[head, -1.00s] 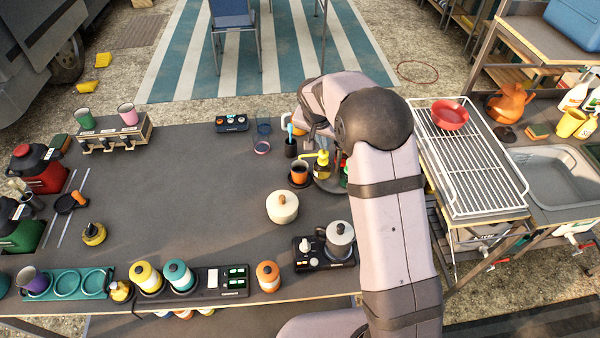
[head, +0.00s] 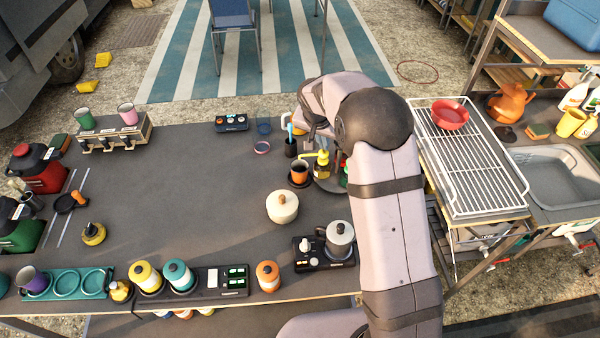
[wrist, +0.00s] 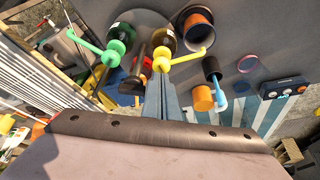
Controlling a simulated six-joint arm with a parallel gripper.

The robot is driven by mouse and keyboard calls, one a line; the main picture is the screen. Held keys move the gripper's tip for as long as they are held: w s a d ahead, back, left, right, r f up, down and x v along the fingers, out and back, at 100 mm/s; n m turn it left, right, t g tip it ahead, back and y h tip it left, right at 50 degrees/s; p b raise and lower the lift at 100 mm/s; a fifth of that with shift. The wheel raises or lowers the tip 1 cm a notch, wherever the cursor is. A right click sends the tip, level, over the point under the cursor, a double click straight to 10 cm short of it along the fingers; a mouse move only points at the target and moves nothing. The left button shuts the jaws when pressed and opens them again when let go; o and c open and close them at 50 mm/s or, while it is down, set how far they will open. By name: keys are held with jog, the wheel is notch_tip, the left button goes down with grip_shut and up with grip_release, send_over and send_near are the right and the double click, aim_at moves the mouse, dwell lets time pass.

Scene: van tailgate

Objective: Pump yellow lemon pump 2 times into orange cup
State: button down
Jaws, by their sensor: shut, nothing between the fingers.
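The yellow lemon pump (head: 322,169) stands on a round tray (head: 330,183), its yellow spout pointing left toward the orange cup (head: 299,173). In the head view my arm hides most of the gripper.
A green pump (wrist: 109,60) stands beside the yellow one, with a dark-headed bottle between them. A cream lidded pot (head: 282,207) stands in front. The table's middle left is clear.

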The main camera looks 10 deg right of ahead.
jog(key=shift+f, duration=0.2)
jog(key=shift+s+f+b, duration=0.1)
jog(key=shift+f+b, duration=0.85)
jog(key=shift+r, duration=0.1)
jog(key=shift+r+p, duration=0.65)
jog(key=shift+r, duration=0.4)
jog(key=shift+f, duration=0.2)
